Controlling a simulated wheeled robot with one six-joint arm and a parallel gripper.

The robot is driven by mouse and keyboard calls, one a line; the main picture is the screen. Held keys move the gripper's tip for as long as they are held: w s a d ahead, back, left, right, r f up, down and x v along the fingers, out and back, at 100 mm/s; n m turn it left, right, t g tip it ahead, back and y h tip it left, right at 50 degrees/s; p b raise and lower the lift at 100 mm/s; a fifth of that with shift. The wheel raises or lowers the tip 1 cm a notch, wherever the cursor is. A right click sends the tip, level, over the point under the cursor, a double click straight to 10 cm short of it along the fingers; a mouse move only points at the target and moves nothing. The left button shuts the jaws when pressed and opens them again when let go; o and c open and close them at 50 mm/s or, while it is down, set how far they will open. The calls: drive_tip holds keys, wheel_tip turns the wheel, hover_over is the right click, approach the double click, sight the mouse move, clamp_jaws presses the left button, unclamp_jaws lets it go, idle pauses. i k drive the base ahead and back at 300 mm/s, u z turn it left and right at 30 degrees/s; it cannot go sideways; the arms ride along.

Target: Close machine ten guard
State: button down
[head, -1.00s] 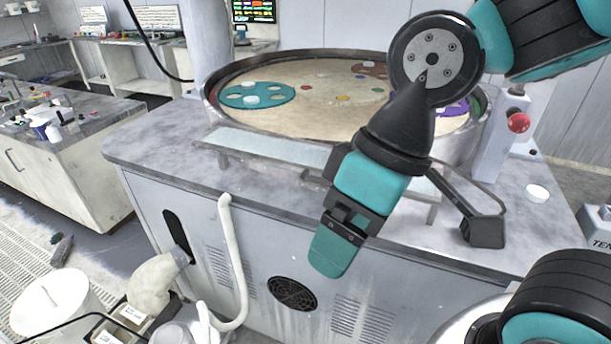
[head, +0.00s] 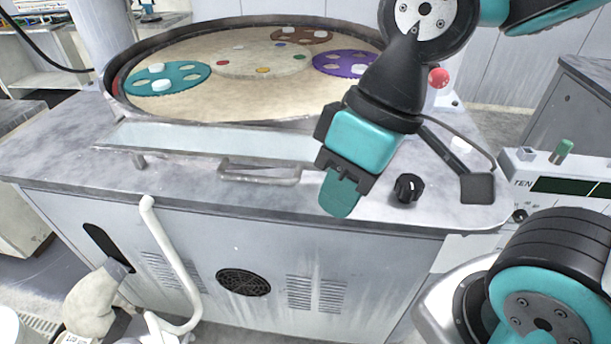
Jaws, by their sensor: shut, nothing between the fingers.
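Machine ten is the grey cabinet with a round platen (head: 215,100) on top. A control box marked TEN (head: 545,178) stands at its right. A clear, pale panel, seemingly the guard (head: 205,140), lies low and nearly flat along the front of the platen, leaving the platen uncovered. A grey bar handle (head: 260,176) is at its front edge. My wrist hides the panel's right end.
A black knob (head: 408,188) sits on the worktop right of my gripper, with a red button (head: 439,77) behind. The worktop left of the handle is clear.

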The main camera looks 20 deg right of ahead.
sight(101, 145)
drive_tip(key=z, duration=0.25)
drive_tip(key=k, duration=0.85)
drive_tip(key=u, duration=0.9)
